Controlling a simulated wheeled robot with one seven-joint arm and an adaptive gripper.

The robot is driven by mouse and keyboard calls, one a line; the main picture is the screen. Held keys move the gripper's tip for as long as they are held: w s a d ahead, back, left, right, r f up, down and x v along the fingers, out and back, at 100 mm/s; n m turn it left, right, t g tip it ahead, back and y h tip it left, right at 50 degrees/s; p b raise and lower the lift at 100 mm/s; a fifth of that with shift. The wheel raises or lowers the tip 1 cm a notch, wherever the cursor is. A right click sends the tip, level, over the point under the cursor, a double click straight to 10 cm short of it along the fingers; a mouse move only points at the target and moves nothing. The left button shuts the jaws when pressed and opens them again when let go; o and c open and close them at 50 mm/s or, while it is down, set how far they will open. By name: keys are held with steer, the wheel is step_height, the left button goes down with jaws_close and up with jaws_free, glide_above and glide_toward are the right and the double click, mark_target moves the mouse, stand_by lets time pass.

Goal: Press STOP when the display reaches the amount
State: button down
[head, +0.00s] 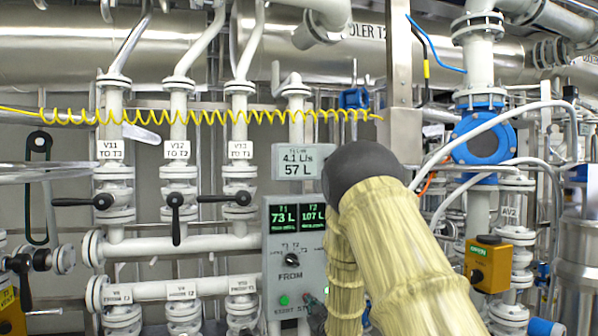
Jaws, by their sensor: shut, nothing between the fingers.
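The grey flow display (300,161) hangs above the control panel and reads 4.1 L/s and 57 L. The grey control panel (272,275) has two green screens (298,217) reading T1 73 L and T2 107 L. Below them is a black selector knob (291,257) marked FROM. The green START button (284,300) is at the panel's lower left. My gripper (316,318) shows only in part, dark and shut, at the panel's lower right, close to STOP; contact cannot be told.
My sleeved arm covers the area right of the panel. White pipes with black-handled valves V11 (103,201), V12 (175,200) and V13 (242,198) stand to the left. A yellow coiled hose (200,117) crosses above. A yellow valve box (488,262) is at the right.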

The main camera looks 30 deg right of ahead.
steer(key=shift+v, duration=2.5)
steer(key=s+a+f+m+g+y+p, duration=0.1)
steer(key=s+a+f+g+p, duration=0.15)
steer(key=s+a+f, duration=0.55)
steer(key=s+a+f+g+y+p, duration=0.15)
steer(key=s+f+g, duration=0.3)
steer(key=f, duration=0.85)
steer(key=s+a+f+m+g+p, duration=0.1)
steer(key=s+a+f+g, duration=0.1)
steer(key=s+a+f, duration=0.65)
steer(key=s+a+f+g+p, duration=0.1)
steer(key=s+a+f+g, duration=0.1)
steer(key=s, duration=0.8)
steer(key=s+a+f+m+g+y+p, duration=0.1)
steer(key=s+a+f+g, duration=0.2)
steer(key=s, duration=0.7)
steer(key=s+a+f+g+y, duration=0.1)
steer(key=s+a+f+g, duration=0.2)
steer(key=s, duration=0.7)
step_height(320, 180, down, 3)
steer(key=shift+a+f+m+p, duration=0.1)
steer(key=shift+a+m+p, duration=0.25)
steer(key=shift+a, duration=0.65)
